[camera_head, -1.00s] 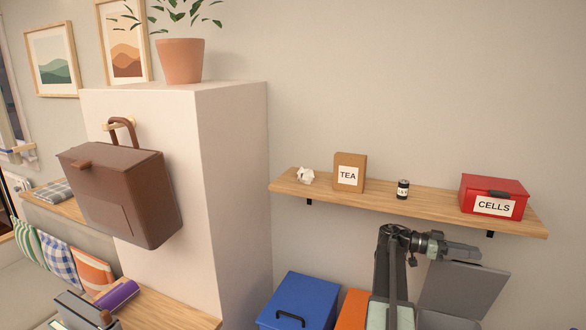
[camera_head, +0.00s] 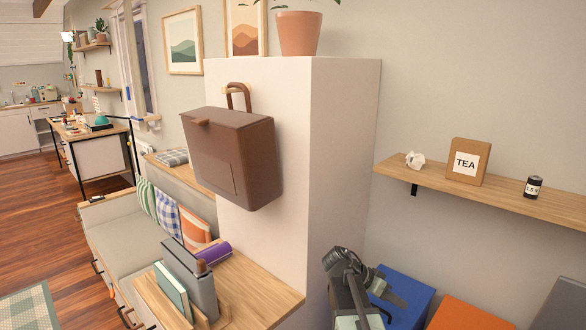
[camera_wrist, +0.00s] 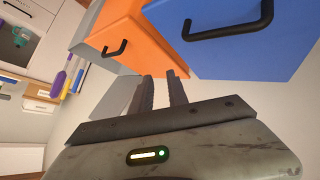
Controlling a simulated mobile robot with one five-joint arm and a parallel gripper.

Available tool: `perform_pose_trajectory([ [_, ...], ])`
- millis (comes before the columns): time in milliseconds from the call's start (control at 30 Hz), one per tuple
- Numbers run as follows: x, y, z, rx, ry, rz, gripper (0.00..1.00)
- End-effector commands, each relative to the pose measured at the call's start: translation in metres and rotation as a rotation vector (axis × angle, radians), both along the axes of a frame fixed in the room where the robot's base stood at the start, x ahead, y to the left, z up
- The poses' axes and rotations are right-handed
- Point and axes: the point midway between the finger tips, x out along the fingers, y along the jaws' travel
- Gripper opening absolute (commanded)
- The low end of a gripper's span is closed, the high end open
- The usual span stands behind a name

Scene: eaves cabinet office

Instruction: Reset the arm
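My arm (camera_head: 348,280) shows at the bottom of the head view, in front of the blue bin and to the right of the wooden bench top. The fingers point toward an orange bin (camera_wrist: 133,30) and a blue bin (camera_wrist: 235,52), each with a black handle. The fingertips appear apart from both bins.
A wall shelf (camera_head: 482,192) at right carries crumpled paper (camera_head: 415,160), a TEA box (camera_head: 466,162) and a small can (camera_head: 533,187). A brown bag (camera_head: 235,160) hangs on the white cabinet (camera_head: 345,150). A bench top (camera_head: 262,290) holds books. Open floor (camera_head: 40,220) lies far left.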

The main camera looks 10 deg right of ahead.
Motion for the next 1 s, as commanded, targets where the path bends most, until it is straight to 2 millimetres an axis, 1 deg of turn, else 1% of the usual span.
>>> perform_pose_trajectory([
  [33, -0.002, 0.039, -0.024, 0.09, 0.031, 0.087, 0.2],
  [67, -0.001, 0.06, -0.035, 0.151, 0.055, 0.142, 0.2],
  [100, -0.002, 0.087, -0.049, 0.226, 0.085, 0.214, 0.2],
  [167, -0.005, 0.125, -0.066, 0.335, 0.127, 0.32, 0.2],
  [200, -0.008, 0.147, -0.076, 0.402, 0.153, 0.388, 0.2],
  [267, -0.014, 0.178, -0.088, 0.501, 0.189, 0.491, 0.2],
  [300, -0.019, 0.197, -0.094, 0.566, 0.211, 0.561, 0.2],
  [333, -0.023, 0.21, -0.098, 0.615, 0.226, 0.617, 0.2],
  [400, -0.033, 0.239, -0.104, 0.738, 0.257, 0.76, 0.2],
  [500, -0.039, 0.273, -0.108, 0.868, 0.291, 0.971, 0.2],
  [533, -0.038, 0.281, -0.108, 0.891, 0.302, 1.031, 0.2],
  [600, -0.035, 0.286, -0.108, 0.892, 0.356, 1.164, 0.2],
  [633, -0.035, 0.287, -0.092, 0.89, 0.362, 1.175, 0.2],
  [700, -0.035, 0.287, -0.067, 0.889, 0.36, 1.169, 0.2],
  [767, -0.035, 0.287, -0.05, 0.889, 0.36, 1.168, 0.2],
  [900, -0.035, 0.287, -0.008, 0.888, 0.36, 1.165, 0.2],
  [1000, -0.035, 0.286, 0.02, 0.888, 0.36, 1.165, 0.2],
])
